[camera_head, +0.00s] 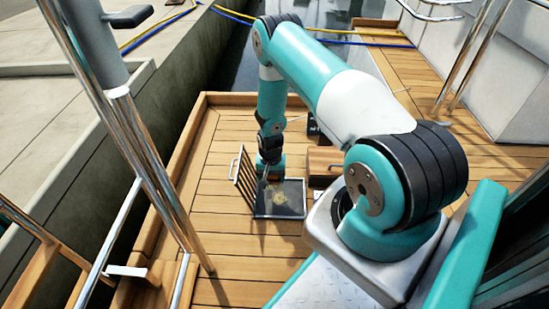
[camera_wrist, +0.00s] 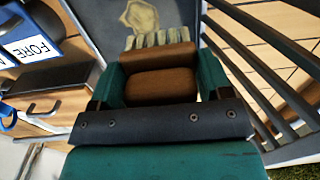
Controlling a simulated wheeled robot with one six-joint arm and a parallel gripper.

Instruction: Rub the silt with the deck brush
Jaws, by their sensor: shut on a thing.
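The deck brush (camera_wrist: 158,82) is brown with a row of pale bristles, and it sits between the teal fingers of my gripper (camera_wrist: 160,65) in the wrist view. My gripper is shut on it. The silt (camera_wrist: 140,17) is a tan patch on a dark grey panel, just past the bristle tips. The silt (camera_head: 288,205) also shows in the head view, on the dark recessed panel (camera_head: 262,208) in the deck. The bristles appear close to the silt, and I cannot tell whether they touch the panel.
A slatted grating (camera_head: 245,178) stands tilted up at the panel's left; its dark bars (camera_wrist: 265,38) show at right in the wrist view. A wooden box (camera_head: 324,160) stands beyond the panel at right.

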